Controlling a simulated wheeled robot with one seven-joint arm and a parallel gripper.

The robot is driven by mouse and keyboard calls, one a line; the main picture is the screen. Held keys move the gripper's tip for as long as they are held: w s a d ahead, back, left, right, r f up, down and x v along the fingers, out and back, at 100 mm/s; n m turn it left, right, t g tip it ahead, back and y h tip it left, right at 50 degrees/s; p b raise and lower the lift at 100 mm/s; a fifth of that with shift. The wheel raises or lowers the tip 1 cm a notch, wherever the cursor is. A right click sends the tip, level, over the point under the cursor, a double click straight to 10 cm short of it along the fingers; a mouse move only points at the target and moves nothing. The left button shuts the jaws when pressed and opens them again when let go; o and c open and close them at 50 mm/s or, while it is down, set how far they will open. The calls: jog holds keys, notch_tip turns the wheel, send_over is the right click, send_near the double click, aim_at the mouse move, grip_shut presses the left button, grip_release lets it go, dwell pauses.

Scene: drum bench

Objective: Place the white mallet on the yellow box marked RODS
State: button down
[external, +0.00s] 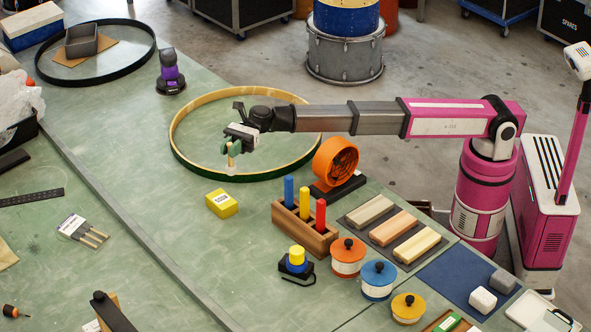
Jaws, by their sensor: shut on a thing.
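The yellow box (222,204) with a white label sits on the green bench, left of the wooden rod rack. The label is too small to read. My gripper (232,148) is above and slightly right of that box, over the front part of the large wooden hoop. Its green-tipped jaws are shut on a small pale piece (231,160) that sticks down below them. It appears to be the white mallet, though most of it is hidden by the jaws. It looks apart from the box.
The wooden hoop (177,153) lies beneath my arm. Right of the yellow box stand the rod rack (305,232) with blue, yellow and red rods, and an orange ring-shaped thing (335,161). A black-and-purple device (171,75) stands behind.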

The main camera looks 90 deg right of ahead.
jog(key=shift+n+g+y, duration=0.4)
jog(key=shift+n+g, duration=0.2)
jog(key=shift+g, duration=0.3)
jog(key=shift+w+a+f, duration=0.5)
jog(key=shift+f, duration=0.8)
jog(key=shift+w+a+f, duration=0.5)
jog(key=shift+w+f, duration=0.05)
jog(key=shift+f, duration=0.7)
jog(key=shift+w+a+f, duration=0.5)
jog(key=shift+f, duration=0.8)
jog(key=c, duration=1.1)
grip_release()
jog(key=shift+f, duration=0.15)
jog(key=shift+o, duration=0.2)
jog(key=shift+r, duration=0.2)
jog(key=v, duration=1.2)
